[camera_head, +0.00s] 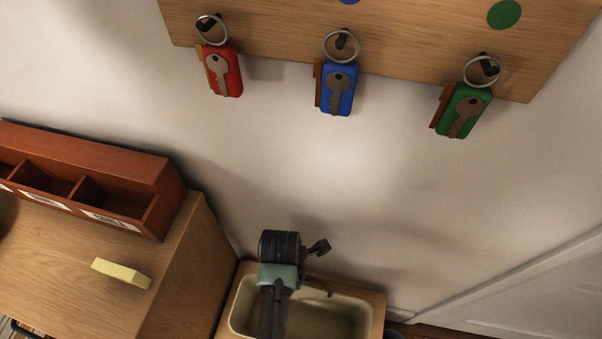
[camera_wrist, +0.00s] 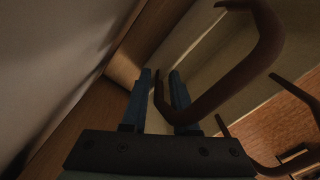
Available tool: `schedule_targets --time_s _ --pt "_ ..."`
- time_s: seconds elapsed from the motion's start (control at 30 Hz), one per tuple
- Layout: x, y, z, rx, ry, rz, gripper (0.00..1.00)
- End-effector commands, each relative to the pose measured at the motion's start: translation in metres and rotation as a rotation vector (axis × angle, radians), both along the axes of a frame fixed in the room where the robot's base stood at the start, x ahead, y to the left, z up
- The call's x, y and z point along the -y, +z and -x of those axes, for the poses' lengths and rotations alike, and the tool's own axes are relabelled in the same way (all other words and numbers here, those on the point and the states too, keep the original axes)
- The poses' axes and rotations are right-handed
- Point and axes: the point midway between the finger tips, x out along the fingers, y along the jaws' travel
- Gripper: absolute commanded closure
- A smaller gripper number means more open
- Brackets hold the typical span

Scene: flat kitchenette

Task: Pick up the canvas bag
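No canvas bag can be made out for certain. In the wrist view, a brown curved strap or handle (camera_wrist: 235,92) loops beside a pale beige surface (camera_wrist: 238,55), perhaps parts of the bag. A second brown curved piece (camera_wrist: 262,160) shows at the lower right. My gripper (camera_wrist: 160,78) has its two blue fingers apart, and the lower bend of the strap shows at and between them in the picture. I cannot tell whether they touch it. In the head view, my dark arm reaches down over a beige-lined wooden box and the fingers do not show.
The wooden box (camera_head: 378,308) stands against the wall. A wooden cabinet (camera_head: 185,270) stands left of it, with a yellow block (camera_head: 121,273) and a brown compartment organizer (camera_head: 150,170) on top. Red (camera_head: 222,72), blue (camera_head: 339,90) and green (camera_head: 463,110) key tags hang above.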

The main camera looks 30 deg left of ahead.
Motion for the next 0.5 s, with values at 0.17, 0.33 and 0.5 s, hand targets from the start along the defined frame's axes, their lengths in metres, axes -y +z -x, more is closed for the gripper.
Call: schedule_targets --time_s 0.17,0.33,0.5 --pt "0.0000 0.0002 0.0000 0.000 0.000 0.000 1.00" --pt "0.0000 0.0003 -0.0001 0.000 0.000 0.000 1.00" --pt "-0.0001 0.0004 -0.0002 0.000 0.000 0.000 1.00"
